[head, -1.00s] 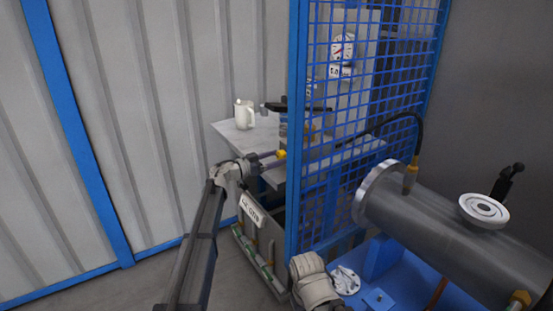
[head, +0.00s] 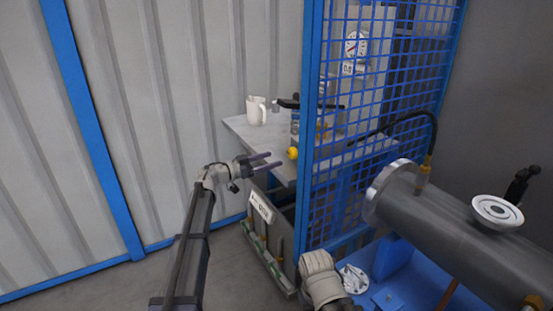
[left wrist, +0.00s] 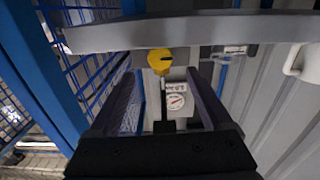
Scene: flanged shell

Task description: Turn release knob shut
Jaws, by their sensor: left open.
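The yellow knob (head: 292,153), which I take for the release knob, sits at the front edge of the grey bench. It also shows in the left wrist view (left wrist: 160,58), above the gap between my fingers, with a dark slot-like mark lying roughly level on its face. My left gripper (head: 274,159) is open and empty, just left of the knob. Its two dark fingers point toward the knob, and a small gap shows between fingertips and knob. A light grey rounded part of my own body shows at the bottom middle; my right gripper itself does not show.
A blue mesh fence (head: 385,90) with a blue post (head: 310,120) stands right of the knob. A white mug (head: 256,110) stands on the bench (head: 240,130). A round gauge (head: 355,46) is behind the mesh. A grey flanged cylinder (head: 450,215) lies at right.

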